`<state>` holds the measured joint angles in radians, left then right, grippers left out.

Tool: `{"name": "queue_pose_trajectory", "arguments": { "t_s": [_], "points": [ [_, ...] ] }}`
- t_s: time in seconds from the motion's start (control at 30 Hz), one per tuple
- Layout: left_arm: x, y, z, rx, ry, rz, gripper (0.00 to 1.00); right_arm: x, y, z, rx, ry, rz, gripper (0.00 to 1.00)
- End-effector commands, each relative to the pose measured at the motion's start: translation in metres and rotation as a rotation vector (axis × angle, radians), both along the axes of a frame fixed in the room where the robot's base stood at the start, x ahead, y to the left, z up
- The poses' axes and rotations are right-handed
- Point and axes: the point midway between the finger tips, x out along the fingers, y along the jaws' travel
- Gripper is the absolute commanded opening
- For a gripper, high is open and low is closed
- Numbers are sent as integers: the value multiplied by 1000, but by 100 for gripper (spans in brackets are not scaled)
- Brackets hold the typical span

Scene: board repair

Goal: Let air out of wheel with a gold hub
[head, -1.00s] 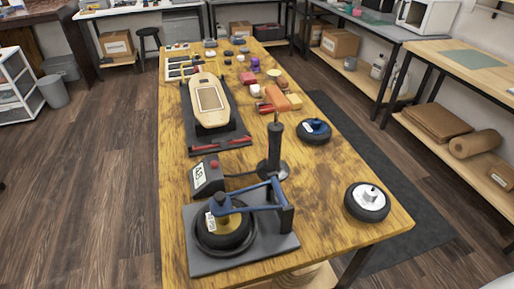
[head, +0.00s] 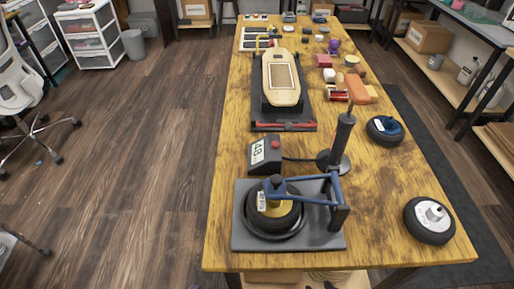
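The wheel with a gold hub (head: 269,212) lies flat on a grey base plate (head: 330,238) at the near end of the table. A blue clamp arm (head: 312,200) reaches over it from a dark post and ends on its hub. A small box (head: 264,153) with a numeric display and a red button stands just behind, and a black upright pump (head: 341,140) stands beside it with a hose between them. A wheel with a white hub (head: 430,220) and a wheel with a blue hub (head: 385,130) lie to the right. Neither gripper is in view.
A skateboard deck (head: 281,80) rests on a dark stand in the middle of the table (head: 232,120). Small coloured parts lie along the right side and far end. Shelves stand to the right; a white chair (head: 20,90) and open floor are at left.

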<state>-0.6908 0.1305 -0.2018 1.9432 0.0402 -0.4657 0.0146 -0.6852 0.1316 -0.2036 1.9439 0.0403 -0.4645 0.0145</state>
Motion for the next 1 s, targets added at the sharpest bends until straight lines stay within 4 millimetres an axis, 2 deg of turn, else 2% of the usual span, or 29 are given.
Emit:
{"name": "queue_pose_trajectory", "arguments": {
  "t_s": [0.27,0.47,1.0],
  "points": [
    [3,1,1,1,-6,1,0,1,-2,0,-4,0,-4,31],
    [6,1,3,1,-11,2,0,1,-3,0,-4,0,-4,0],
    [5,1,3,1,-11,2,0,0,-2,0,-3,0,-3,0]
  ]
}}
